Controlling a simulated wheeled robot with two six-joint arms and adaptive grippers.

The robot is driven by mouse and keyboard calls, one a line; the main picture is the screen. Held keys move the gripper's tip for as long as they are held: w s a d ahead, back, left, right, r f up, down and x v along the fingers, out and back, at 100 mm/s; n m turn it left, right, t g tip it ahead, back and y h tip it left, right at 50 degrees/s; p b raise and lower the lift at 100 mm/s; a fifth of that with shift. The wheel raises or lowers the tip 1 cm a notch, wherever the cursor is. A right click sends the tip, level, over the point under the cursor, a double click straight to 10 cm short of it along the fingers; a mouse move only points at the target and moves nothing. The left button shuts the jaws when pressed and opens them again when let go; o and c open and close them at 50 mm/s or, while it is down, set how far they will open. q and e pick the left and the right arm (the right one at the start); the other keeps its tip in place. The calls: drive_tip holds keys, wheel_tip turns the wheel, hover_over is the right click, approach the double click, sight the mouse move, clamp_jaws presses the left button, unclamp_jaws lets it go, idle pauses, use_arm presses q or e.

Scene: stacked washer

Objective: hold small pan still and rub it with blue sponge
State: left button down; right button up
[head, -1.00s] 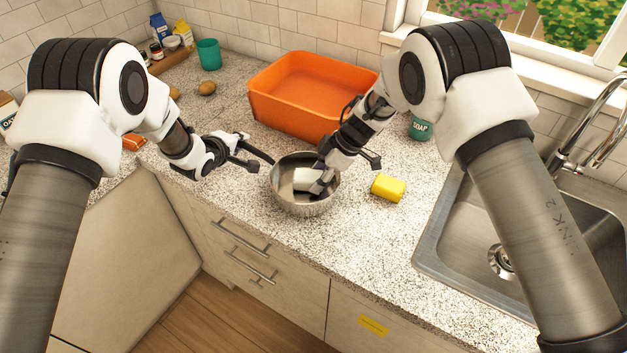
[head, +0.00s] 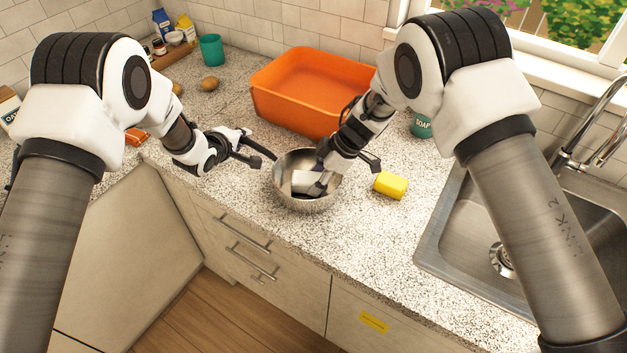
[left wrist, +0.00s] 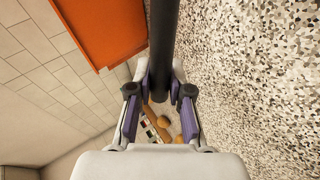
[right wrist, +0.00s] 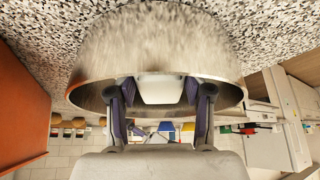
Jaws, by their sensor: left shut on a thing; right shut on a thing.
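The small pan (head: 288,197) is a round, deep metal vessel on the counter, with a dark handle (left wrist: 163,45) towards my left gripper. My left gripper (head: 258,154) is shut on that handle, left of the pan. My right gripper (head: 316,181) reaches down inside the pan, shut on a pale whitish block (right wrist: 161,89). No blue shows on this block, so I cannot tell whether it is the blue sponge.
The metal sink (head: 440,245) is on the right. The counter in front of the pan is narrow, with drawers below its edge.

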drive_tip(key=shift+w+d, duration=0.75)
drive_tip(key=shift+w, duration=0.1)
drive_tip(key=shift+s+a+f, duration=0.15)
drive_tip(key=shift+s+a, duration=1.05)
drive_tip(key=shift+s, duration=0.25)
drive_tip(key=shift+r, duration=3.55)
use_arm(q)
drive_tip(key=c, duration=1)
unclamp_jaws()
use_arm(e)
drive_tip(key=shift+w, duration=0.1)
